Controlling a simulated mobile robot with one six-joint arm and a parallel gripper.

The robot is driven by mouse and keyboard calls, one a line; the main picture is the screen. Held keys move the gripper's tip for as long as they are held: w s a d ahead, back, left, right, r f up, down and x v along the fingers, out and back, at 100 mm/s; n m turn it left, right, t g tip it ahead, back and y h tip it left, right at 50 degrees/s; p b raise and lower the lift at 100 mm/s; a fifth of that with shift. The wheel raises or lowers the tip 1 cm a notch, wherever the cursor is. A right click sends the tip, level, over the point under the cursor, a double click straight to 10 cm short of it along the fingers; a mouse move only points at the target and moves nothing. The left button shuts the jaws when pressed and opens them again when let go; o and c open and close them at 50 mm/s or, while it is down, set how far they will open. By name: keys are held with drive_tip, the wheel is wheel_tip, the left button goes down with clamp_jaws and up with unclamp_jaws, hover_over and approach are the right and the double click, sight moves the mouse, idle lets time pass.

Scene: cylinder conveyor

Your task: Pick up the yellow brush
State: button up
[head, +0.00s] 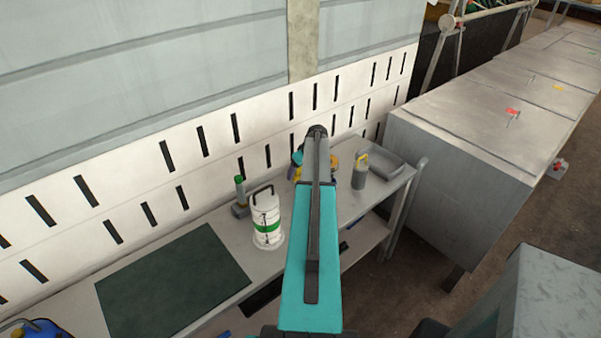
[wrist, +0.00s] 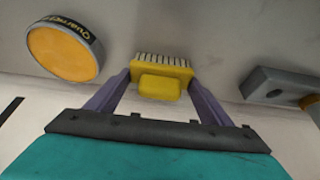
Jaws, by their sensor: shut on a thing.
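The yellow brush (wrist: 162,68) shows in the wrist view between the two purple fingers of my gripper (wrist: 160,88). Its pale bristles face away from me, and its yellow block faces my palm. My gripper is shut on the brush, one finger on each side. I cannot tell whether the brush touches the surface behind it.
A round orange-faced item (wrist: 64,54) is left of the brush and a grey block with a hole (wrist: 280,88) is right. A white canister with a green band (head: 266,218), a dark green mat (head: 172,283) and a grey tray (head: 384,166) are on the bench. A slotted white wall (head: 150,160) stands behind.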

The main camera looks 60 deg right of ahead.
drive_tip(key=shift+r+b, duration=1.65)
drive_tip(key=shift+r, duration=3.3)
